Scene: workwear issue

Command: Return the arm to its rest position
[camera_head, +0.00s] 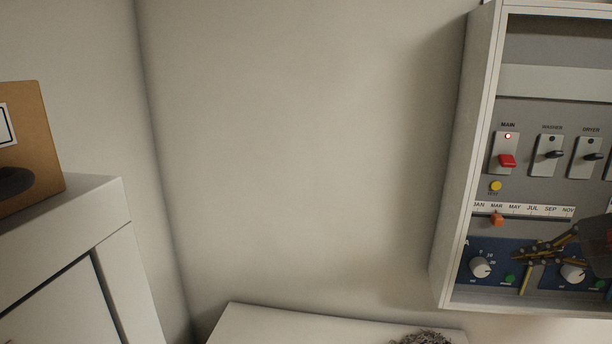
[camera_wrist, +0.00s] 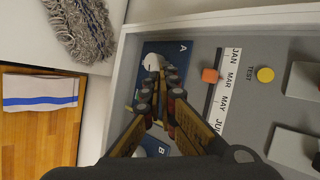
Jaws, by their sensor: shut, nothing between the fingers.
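My gripper (camera_head: 518,255) is at the right edge of the head view, in front of the lower blue section of an open wall panel (camera_head: 450,170). Its fingers point left, towards a white dial (camera_head: 481,267). In the wrist view my gripper (camera_wrist: 160,72) is shut and empty, with its tips by the white dial (camera_wrist: 152,62) on the blue strip marked A. I cannot tell whether the tips touch the panel. Part of the second dial (camera_head: 573,273) is hidden behind the fingers. The rest of my arm is out of the head view.
The panel holds a red main switch (camera_head: 507,160), black switches, a yellow test button (camera_head: 496,186) and an orange month slider (camera_head: 497,219). A grey mop-like bundle (camera_wrist: 82,28) lies on a white surface below. A cardboard box (camera_head: 35,140) stands on a cabinet at left. The middle wall is bare.

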